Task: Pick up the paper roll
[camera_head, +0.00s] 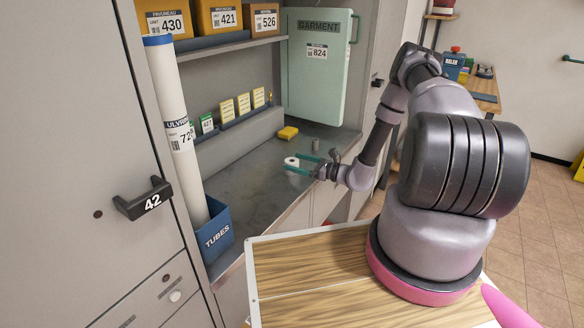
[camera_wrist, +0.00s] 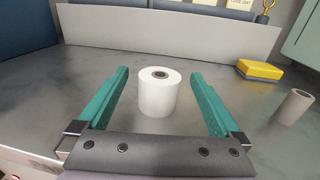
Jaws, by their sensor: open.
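The paper roll (camera_wrist: 158,97) is a small white cylinder with a dark core. It stands upright on the grey counter, and it also shows in the head view (camera_head: 291,162). My gripper (camera_wrist: 160,82) is open, with one teal finger on each side of the roll. There is a visible gap between the roll and each finger, so neither seems to touch it. In the head view my gripper (camera_head: 298,164) reaches in over the counter from the right, low at the roll.
A yellow block (camera_head: 287,132) and a grey cylinder (camera_head: 315,145) stand to the right of the roll in the wrist view. A long white tube (camera_head: 175,130) leans in a blue bin (camera_head: 217,232) at left. A green GARMENT box (camera_head: 316,75) stands behind. The counter (camera_head: 245,185) is otherwise clear near the roll.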

